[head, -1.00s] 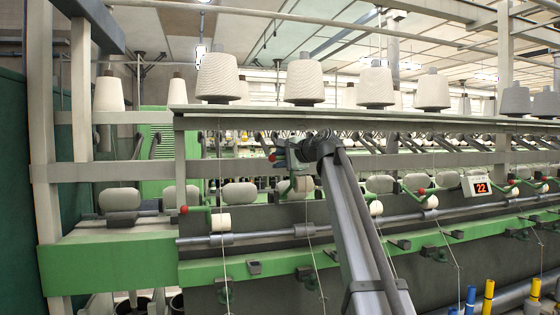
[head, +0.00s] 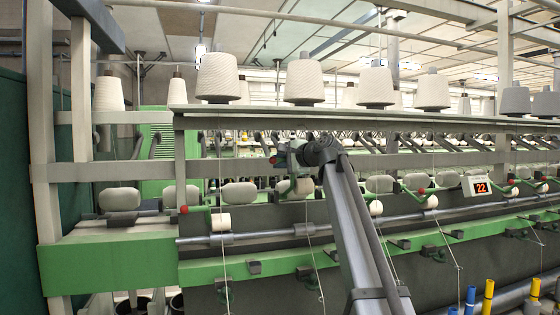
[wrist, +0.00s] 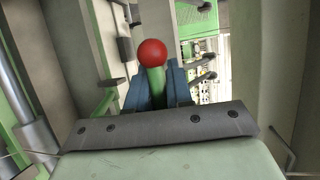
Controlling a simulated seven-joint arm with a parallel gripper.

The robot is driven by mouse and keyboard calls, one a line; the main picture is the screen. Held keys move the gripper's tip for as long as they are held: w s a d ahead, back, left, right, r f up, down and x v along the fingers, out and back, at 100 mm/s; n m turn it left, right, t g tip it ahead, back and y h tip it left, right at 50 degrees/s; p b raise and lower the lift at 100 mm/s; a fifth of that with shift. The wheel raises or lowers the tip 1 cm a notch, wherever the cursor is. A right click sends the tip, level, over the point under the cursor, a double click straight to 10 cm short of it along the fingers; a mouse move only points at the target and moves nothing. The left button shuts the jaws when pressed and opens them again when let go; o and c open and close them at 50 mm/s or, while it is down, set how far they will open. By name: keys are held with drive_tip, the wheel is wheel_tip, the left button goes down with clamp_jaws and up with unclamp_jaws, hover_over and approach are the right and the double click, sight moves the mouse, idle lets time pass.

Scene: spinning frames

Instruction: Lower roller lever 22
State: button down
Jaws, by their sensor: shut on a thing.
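A green roller lever (wrist: 153,82) with a red ball knob (wrist: 152,51) stands between the two blue fingers of my gripper (wrist: 156,78) in the wrist view. The gripper is shut on the lever just below the knob. In the head view my gripper (head: 284,158) is small and at mid-picture, above a white roller (head: 303,187), and my arm partly hides this spot. A small display (head: 480,187) reading 22 is on the right of the head view.
Other green levers with red knobs (head: 422,190) line the machine to both sides. A grey rail (head: 340,168) runs behind my gripper. White yarn cones (head: 304,82) stand on the shelf above. Thin threads hang down in front of the machine.

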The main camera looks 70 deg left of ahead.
drive_tip(key=d+f+y, duration=0.1)
drive_tip(key=d+f, duration=0.6)
drive_tip(key=f, duration=0.3)
drive_tip(key=shift+f+n+g+y, duration=0.3)
drive_tip(key=shift+n+g+y, duration=0.1)
idle(0.4)
drive_tip(key=c, duration=1.1)
unclamp_jaws()
drive_tip(key=v, duration=1.4)
